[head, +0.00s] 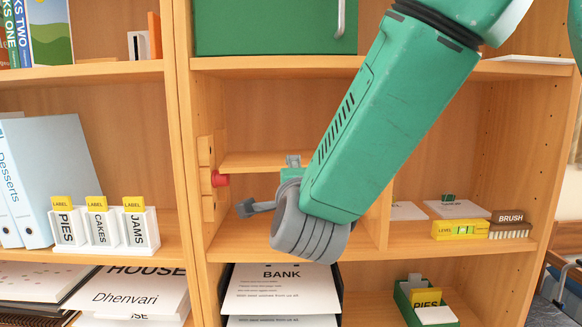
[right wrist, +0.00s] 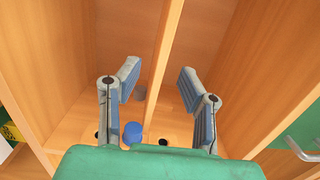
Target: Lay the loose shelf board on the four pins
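A thin light-wood board (head: 255,161) lies level across the middle compartment of the bookcase. My right gripper (head: 272,182) is in front of this compartment, its arm reaching in from the upper right. In the right wrist view the open fingers (right wrist: 159,78) are on either side of the board's long edge (right wrist: 163,55), with gaps between. My left gripper is out of view.
A green cabinet (head: 270,28) stands above. White label holders (head: 103,228) are to the left. A yellow level (head: 460,229) and brush (head: 510,225) lie to the right, beyond an upright divider.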

